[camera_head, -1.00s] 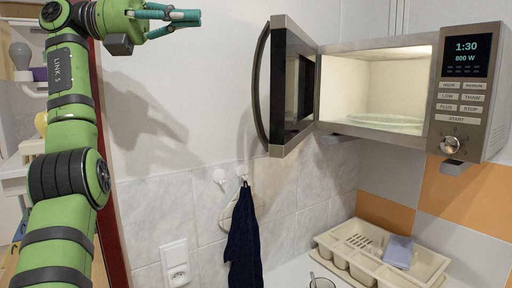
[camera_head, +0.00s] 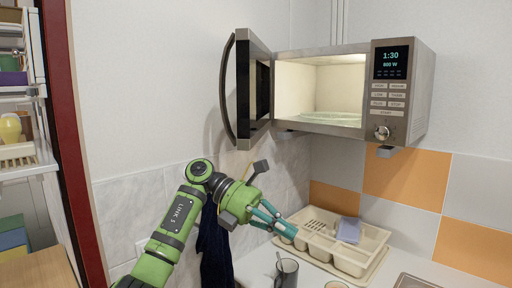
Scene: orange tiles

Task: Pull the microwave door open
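The microwave (camera_head: 420,95) hangs on the wall at upper right, with its lit display and buttons facing me. Its door (camera_head: 248,90) stands swung wide open to the left, with the long curved handle (camera_head: 226,90) on its far left edge. The lit cavity (camera_head: 340,85) and a glass plate (camera_head: 330,118) inside show. My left gripper (camera_head: 293,233) is below the door, clear of the handle, pointing down and right over the counter. Its teal fingers come together at the tips, with nothing seen between them. My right gripper is not in view.
A cream dish rack (camera_head: 372,262) with a blue-grey sponge (camera_head: 348,230) stands on the counter near my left fingertips. A dark mug (camera_head: 287,273) is in front of it. A dark towel (camera_head: 214,250) hangs behind my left arm. Shelves (camera_head: 20,165) stand at far left.

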